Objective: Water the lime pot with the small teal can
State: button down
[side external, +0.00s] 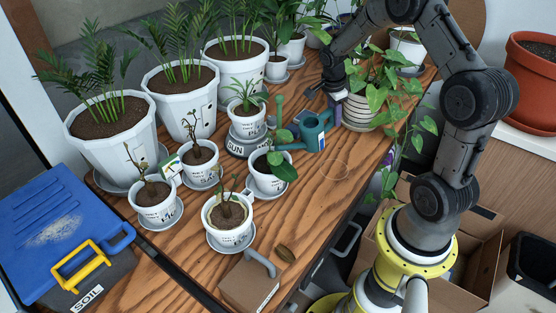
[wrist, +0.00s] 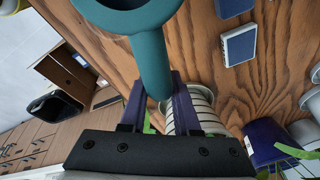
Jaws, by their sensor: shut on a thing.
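The small teal can (side external: 314,134) is at the right of the plant group, its spout pointing left toward a white pot with broad green leaves (side external: 268,182). My gripper (side external: 334,108) is at the can's right side. In the wrist view, my gripper (wrist: 158,84) has its purple fingers closed on the can's teal handle (wrist: 151,58). Whether the can touches the table is hard to tell. Several small labelled white pots stand on saucers, including one at the front (side external: 228,216); their labels are too small to tell which is lime.
A striped pot with a trailing plant (side external: 360,116) stands close right of my gripper. Large palm pots (side external: 112,142) line the back left. Bare wood (side external: 325,180) lies in front of the can.

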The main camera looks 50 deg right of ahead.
jog(key=shift+r, duration=0.25)
jog(key=shift+d+v, duration=0.2)
jog(key=shift+v, duration=0.75)
jog(key=shift+d+v, duration=0.2)
jog(key=shift+v, duration=0.7)
jog(key=shift+r, duration=0.1)
